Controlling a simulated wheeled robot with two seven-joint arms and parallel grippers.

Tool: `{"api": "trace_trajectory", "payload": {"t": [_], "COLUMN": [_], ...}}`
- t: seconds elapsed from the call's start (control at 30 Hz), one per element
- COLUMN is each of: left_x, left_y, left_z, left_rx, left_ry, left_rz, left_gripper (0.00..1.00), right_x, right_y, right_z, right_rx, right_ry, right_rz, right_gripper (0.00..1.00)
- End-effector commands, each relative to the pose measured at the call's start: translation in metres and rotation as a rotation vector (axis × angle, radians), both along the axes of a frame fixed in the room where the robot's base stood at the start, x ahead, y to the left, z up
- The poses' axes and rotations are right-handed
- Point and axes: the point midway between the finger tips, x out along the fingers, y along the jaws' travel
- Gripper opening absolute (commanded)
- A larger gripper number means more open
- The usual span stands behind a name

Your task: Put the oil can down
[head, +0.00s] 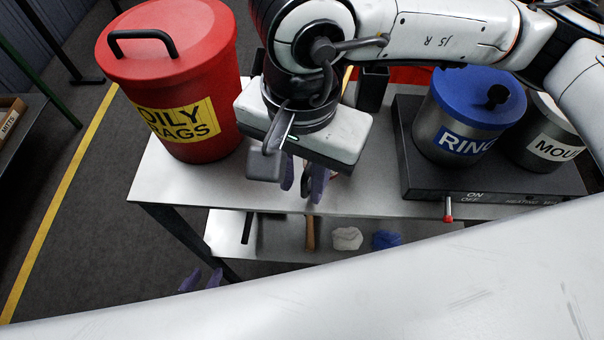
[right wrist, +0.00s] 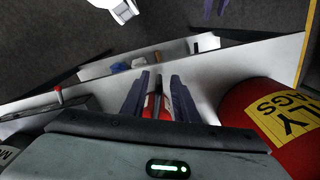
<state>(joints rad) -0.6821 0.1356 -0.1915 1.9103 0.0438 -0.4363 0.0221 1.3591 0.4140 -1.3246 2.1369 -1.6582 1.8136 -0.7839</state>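My right gripper (head: 304,182) is low over the near middle of the metal table (head: 205,183), pointing down. Its purple fingers also show in the right wrist view (right wrist: 158,98), a little apart. Between them is a red body with a thin grey spout, which I take as the oil can (right wrist: 153,106). The fingers appear shut on it. In the head view most of it is hidden behind my gripper and wrist, and I cannot tell whether its base touches the table. My left gripper (head: 201,281) is empty and open at the lower left, below table height.
A red oily-rags bin (head: 165,75) stands on the left. A blue-lidded ring pot (head: 465,110) and a mould pot (head: 548,135) stand on a dark heater (head: 425,180) on the right. A lower tray (head: 280,240) holds rags. The table front between bin and heater is bare.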

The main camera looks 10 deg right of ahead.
Motion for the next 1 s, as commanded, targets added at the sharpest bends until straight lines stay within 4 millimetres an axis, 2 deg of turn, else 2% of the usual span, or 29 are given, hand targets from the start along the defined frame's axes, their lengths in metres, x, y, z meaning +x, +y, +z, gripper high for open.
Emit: {"api": "trace_trajectory", "payload": {"t": [0.27,0.7,0.83,1.0], "left_x": [0.000,-0.002,-0.003,-0.003], "left_y": [0.000,0.001,0.001,0.001], "left_z": [0.004,-0.001,-0.002,-0.003], "left_rx": [0.000,0.001,0.001,0.001], "left_ry": [-0.001,0.003,0.006,0.006], "left_rz": [0.000,0.001,0.002,0.002], "left_gripper": [0.30,0.30,0.30,0.30], "right_x": [0.001,0.000,0.000,-0.001], "right_y": [0.000,0.001,0.001,0.001], "right_z": [0.009,0.097,0.114,0.122], "right_rx": [0.001,0.002,0.000,0.000], "right_ry": [-0.002,-0.004,-0.001,0.000], "right_rz": [0.000,0.001,0.000,0.001], "right_gripper": [0.27,0.27,0.27,0.27]}}
